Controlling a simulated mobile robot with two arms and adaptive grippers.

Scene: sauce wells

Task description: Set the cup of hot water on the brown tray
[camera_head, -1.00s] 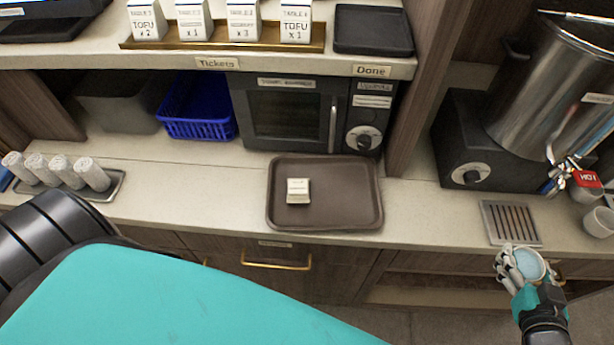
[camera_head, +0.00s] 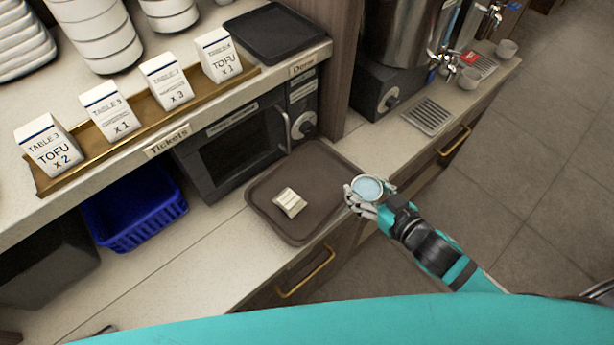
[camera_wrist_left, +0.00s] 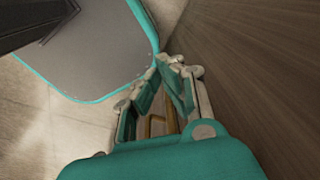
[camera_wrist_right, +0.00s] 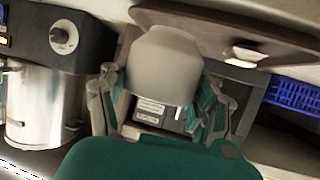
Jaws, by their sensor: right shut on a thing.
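The cup of hot water (camera_head: 368,186) is white with pale blue water in it and looks upright. My right gripper (camera_head: 366,196) is shut around it, beside the right edge of the brown tray (camera_head: 265,217); its exact height is unclear. In the right wrist view the cup (camera_wrist_right: 163,65) sits between the fingers, with the tray (camera_wrist_right: 210,32) beyond it. The tray lies on the counter and carries a small white block-like item (camera_head: 290,202). My left gripper (camera_wrist_left: 162,80) shows only in its wrist view, fingertips close together, its opening unclear.
A microwave (camera_head: 240,145) stands behind the tray, a blue basket (camera_head: 135,208) to its left. A shelf with ticket cards (camera_head: 110,110) overhangs the counter. A metal dispenser (camera_head: 405,35), a drip grate (camera_head: 428,116) and other cups (camera_head: 469,78) are at upper right.

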